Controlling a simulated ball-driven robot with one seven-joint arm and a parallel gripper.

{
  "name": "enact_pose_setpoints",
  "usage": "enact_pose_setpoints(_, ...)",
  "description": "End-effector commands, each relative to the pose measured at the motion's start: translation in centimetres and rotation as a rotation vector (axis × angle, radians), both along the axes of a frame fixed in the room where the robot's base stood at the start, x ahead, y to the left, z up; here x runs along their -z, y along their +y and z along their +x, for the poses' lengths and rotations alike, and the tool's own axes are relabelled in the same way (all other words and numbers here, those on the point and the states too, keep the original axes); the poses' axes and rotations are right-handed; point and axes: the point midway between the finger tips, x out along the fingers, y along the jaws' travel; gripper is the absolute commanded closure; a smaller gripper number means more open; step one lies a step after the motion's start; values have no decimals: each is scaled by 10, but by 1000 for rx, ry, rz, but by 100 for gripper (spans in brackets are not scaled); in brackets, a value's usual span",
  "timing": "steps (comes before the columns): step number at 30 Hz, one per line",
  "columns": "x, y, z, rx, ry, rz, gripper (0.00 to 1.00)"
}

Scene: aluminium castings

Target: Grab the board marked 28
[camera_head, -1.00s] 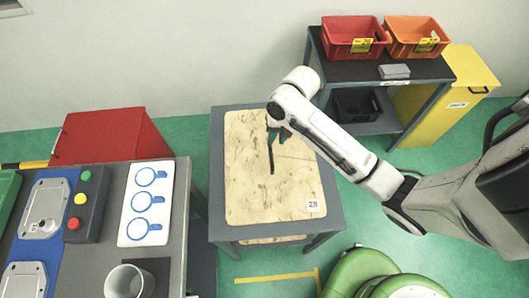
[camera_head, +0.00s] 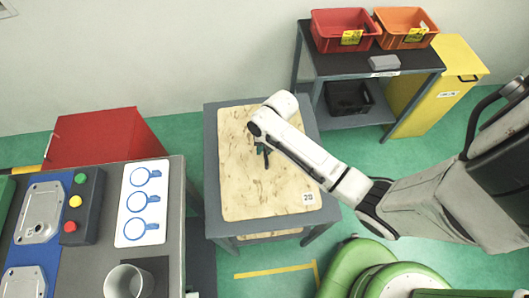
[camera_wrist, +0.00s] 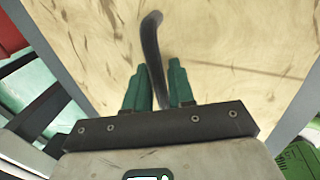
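The board marked 28 (camera_head: 285,180) is a pale wooden panel with dark marks, lying flat on a small grey table. Its white label "28" (camera_head: 308,198) is at the near right corner. A dark curved handle (camera_wrist: 151,40) stands on the board in the wrist view. My gripper (camera_head: 263,150) is over the upper left part of the board. In the wrist view its two green fingers (camera_wrist: 158,72) stand on either side of the handle, close to it. I cannot tell whether both fingers touch the handle. My arm hides part of the board.
The grey table (camera_head: 212,175) has a lower shelf. A workbench (camera_head: 177,200) with a cup (camera_head: 128,281), button box (camera_head: 84,205) and castings (camera_head: 40,212) is at left. Behind right, a dark shelf table (camera_head: 340,66) holds red (camera_head: 345,30) and orange bins (camera_head: 405,28) beside a yellow cabinet (camera_head: 447,80).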

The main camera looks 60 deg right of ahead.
Motion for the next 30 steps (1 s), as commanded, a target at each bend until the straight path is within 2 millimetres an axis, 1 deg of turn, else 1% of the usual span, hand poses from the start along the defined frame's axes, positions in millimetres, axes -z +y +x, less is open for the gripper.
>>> enact_pose_setpoints(2,0,0,0,0,0,0,77)
enact_pose_setpoints(9,0,0,0,1,0,0,100)
enact_pose_setpoints(30,-2,-1,0,1,-2,-1,100)
